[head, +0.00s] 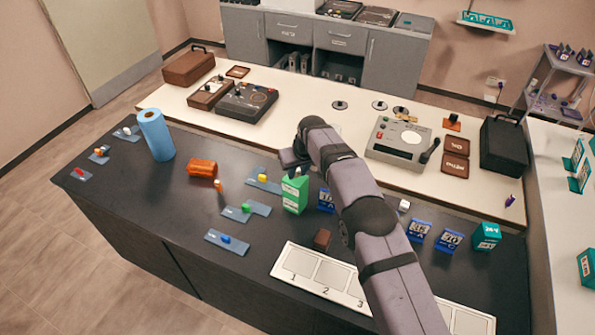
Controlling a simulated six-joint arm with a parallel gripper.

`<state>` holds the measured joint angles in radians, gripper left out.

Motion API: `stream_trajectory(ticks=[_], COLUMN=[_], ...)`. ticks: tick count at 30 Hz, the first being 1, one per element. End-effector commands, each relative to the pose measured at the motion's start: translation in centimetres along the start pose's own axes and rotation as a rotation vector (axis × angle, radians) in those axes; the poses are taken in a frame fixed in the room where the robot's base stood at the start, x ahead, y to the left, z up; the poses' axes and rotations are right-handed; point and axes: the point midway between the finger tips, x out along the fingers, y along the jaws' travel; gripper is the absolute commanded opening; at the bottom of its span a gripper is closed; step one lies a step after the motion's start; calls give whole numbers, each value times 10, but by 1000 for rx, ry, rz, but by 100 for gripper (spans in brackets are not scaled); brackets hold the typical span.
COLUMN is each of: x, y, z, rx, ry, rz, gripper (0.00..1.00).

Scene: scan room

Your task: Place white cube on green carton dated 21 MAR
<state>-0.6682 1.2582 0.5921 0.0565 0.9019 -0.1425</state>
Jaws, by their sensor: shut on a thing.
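A green carton (294,196) with a pale label stands upright on the dark counter, left of my arm. Its date is too small to read. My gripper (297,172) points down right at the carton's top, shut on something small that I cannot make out. I cannot tell whether that thing touches the carton. A small white cube (404,205) sits on the counter to the right of my arm, apart from my gripper. A teal-green box (486,237) with a printed label stands at the right of the counter.
Blue dated boxes (418,230) stand right of my arm, and another (326,200) is close beside the carton. A brown cube (322,239) and a numbered white strip (313,277) lie in front. Coloured pieces on cards, an orange block (202,168) and a blue roll (156,135) are left.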

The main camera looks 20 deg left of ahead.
Motion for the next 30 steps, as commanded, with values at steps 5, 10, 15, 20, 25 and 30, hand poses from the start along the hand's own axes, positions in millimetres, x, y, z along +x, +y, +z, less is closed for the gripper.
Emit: stream_trajectory(ticks=[5, 10, 15, 20, 25, 30], x=[10, 11, 14, 14, 14, 12], y=[0, 0, 0, 0, 0, 0], z=[4, 5, 6, 6, 6, 5], rx=[0, 0, 0, 0, 0, 0], ry=[0, 1, 1, 1, 0, 1], rz=[0, 0, 0, 0, 0, 0], gripper=[0, 0, 0, 41, 41, 41])
